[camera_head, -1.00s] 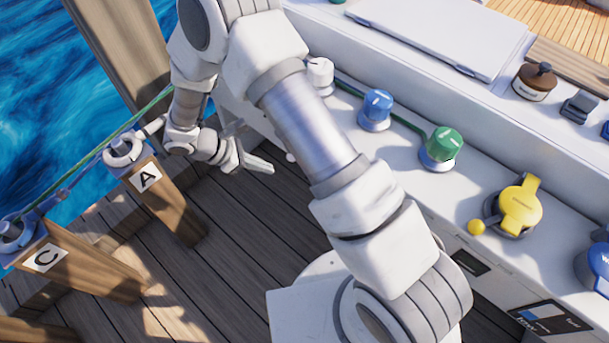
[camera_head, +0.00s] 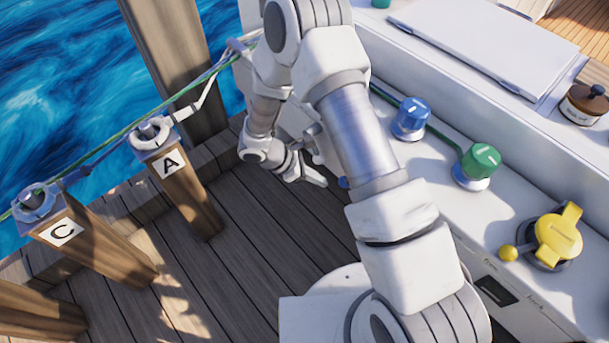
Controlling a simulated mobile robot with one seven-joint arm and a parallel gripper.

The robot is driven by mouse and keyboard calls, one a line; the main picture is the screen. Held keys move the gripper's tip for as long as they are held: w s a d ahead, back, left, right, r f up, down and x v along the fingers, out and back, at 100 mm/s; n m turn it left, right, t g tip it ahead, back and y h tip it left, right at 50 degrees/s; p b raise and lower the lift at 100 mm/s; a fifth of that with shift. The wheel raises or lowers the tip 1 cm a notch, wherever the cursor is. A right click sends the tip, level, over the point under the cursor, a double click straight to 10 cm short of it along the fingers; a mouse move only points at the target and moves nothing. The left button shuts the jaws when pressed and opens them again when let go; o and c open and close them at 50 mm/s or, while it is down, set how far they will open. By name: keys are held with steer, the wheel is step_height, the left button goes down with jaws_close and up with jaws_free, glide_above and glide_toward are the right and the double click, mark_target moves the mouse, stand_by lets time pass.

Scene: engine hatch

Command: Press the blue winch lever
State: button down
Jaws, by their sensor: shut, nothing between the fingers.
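A small blue ball-like tip (camera_head: 343,182) shows at the side of the white console, just left of my arm's forearm; I cannot tell for sure that it is the blue winch lever. A blue knob (camera_head: 409,116) on a pale round base stands on the console top, right of the forearm. My gripper (camera_head: 322,182) is shut and empty, low beside the console, its fingers pointing right toward the small blue tip. A narrow gap shows between them in the picture, but the true distance is unclear. The forearm hides part of the console side.
A green knob (camera_head: 478,163) and a yellow winch (camera_head: 557,237) with a yellow ball tip (camera_head: 508,254) line the console (camera_head: 450,215). Wooden posts marked A (camera_head: 172,165) and C (camera_head: 62,232) stand left, with ropes at their tops. The deck (camera_head: 255,240) between is clear.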

steer(key=shift+w+d+f+b, duration=0.1)
steer(key=shift+d+b, duration=0.05)
steer(key=shift+d, duration=0.6)
steer(key=shift+d+f+b, duration=0.1)
steer(key=shift+d+b, duration=0.05)
steer(key=shift+d, duration=0.55)
steer(key=shift+s+d+f+g+h, duration=0.2)
steer(key=shift+f+g+h, duration=0.1)
steer(key=shift+g+h, duration=0.1)
steer(key=s+d+f+n+g+h, duration=0.2)
steer(key=s+d+g+h, duration=0.1)
steer(key=s+d, duration=0.1)
steer(key=shift+s+f, duration=0.4)
steer(key=shift+s, duration=0.2)
steer(key=shift+a+r, duration=0.1)
